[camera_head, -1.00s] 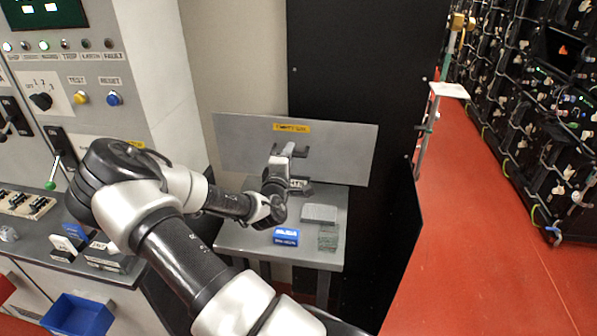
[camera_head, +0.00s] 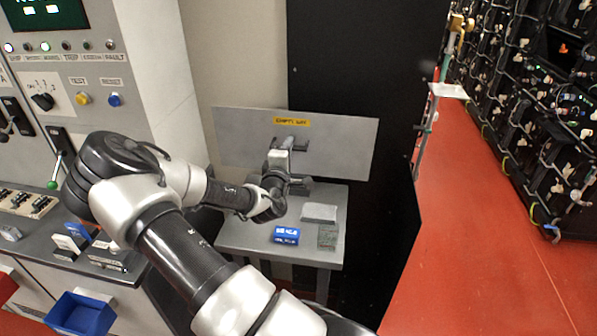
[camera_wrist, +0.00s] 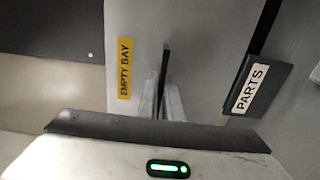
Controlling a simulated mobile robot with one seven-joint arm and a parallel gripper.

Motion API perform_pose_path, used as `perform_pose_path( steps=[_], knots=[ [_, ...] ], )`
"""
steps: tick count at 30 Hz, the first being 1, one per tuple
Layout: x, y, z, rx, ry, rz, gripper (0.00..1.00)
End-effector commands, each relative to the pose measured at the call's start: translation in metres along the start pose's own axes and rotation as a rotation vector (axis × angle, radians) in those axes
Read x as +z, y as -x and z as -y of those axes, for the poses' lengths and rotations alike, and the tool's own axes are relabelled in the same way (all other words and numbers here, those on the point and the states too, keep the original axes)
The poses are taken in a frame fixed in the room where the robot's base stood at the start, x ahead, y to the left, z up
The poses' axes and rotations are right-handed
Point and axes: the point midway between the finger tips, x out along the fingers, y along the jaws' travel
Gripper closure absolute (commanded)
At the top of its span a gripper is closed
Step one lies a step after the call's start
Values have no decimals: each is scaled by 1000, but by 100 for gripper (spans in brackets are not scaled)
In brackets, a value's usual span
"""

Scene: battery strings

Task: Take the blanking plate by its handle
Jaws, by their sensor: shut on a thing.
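The blanking plate (camera_head: 345,145) is a wide grey sheet with a yellow "EMPTY BAY" label (camera_head: 291,122). It stands nearly upright at the back of the small grey table in the head view. In the wrist view the plate (camera_wrist: 200,40) fills the upper middle, with its label (camera_wrist: 125,75) left of the fingers. My gripper (camera_head: 286,147) is at the plate's middle, just below the label. Its fingers (camera_wrist: 164,105) are shut on the dark handle (camera_wrist: 166,60) in the wrist view. The fingers and wrist partly hide the handle.
The small table (camera_head: 230,238) carries a blue box (camera_head: 286,235) and grey pieces. A "PARTS" sign (camera_wrist: 252,88) is close right of the fingers in the wrist view. A control console (camera_head: 110,60) stands left, a black panel (camera_head: 340,50) behind, and red floor (camera_head: 470,230) lies open right.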

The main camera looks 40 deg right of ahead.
Motion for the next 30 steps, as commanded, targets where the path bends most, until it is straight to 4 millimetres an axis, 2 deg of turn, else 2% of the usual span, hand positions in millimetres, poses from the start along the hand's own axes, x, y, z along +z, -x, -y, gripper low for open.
perform_pose_path(
  steps=[7,30],
  knots=[
    [0,3,-3,6,-2,0,100],
    [0,39,-2,6,-3,0,100]
  ],
)
